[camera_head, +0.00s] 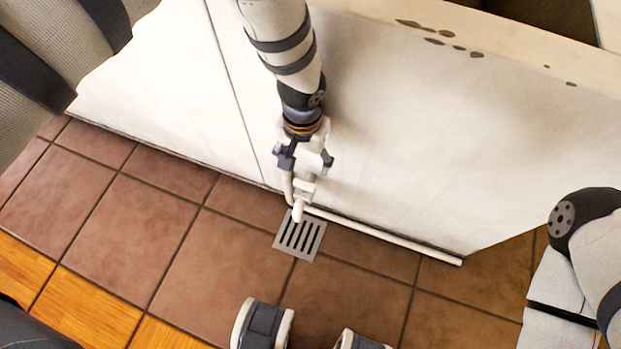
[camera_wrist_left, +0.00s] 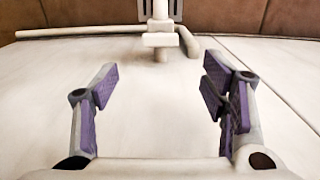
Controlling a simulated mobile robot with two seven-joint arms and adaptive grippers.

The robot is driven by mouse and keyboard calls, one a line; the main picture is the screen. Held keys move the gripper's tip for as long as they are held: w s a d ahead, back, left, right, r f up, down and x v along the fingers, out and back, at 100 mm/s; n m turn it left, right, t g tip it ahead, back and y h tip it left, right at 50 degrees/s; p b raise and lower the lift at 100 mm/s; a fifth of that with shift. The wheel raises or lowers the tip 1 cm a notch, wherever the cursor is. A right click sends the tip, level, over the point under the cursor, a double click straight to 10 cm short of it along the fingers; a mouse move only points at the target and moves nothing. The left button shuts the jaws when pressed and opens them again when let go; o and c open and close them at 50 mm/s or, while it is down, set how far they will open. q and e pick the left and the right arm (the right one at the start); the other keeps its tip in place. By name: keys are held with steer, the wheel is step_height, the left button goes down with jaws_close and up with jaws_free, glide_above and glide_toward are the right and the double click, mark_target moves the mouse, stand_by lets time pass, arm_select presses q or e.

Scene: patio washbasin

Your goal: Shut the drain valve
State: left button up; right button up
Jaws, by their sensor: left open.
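The pale drain valve (camera_head: 305,188) sits low against the white basin wall, above a slotted floor drain. In the left wrist view the valve (camera_wrist_left: 160,40) lies beyond the fingertips, between their lines, with a crosswise piece on top; how far it is turned I cannot tell. My left gripper (camera_head: 304,160) reaches down along the wall from the top and is open and empty. In the left wrist view its fingers (camera_wrist_left: 158,85) stand wide apart, with bare wall between them. They hide the upper piping in the head view. My right arm (camera_head: 585,260) shows at the right edge.
A thin white pipe (camera_head: 385,236) runs right along the wall's foot. The metal drain grate (camera_head: 300,235) lies flush in brown tiles (camera_head: 230,270). Two pale-and-dark parts of mine show at the bottom edge. The basin wall (camera_head: 430,150) is close behind my left gripper.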

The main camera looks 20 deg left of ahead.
mark_target(305, 184)
arm_select(q)
step_height(305, 184, down, 11)
steer(key=b, duration=0.3)
steer(key=shift+s+r, duration=0.1)
steer(key=shift+r, duration=0.1)
steer(key=c, duration=1.1)
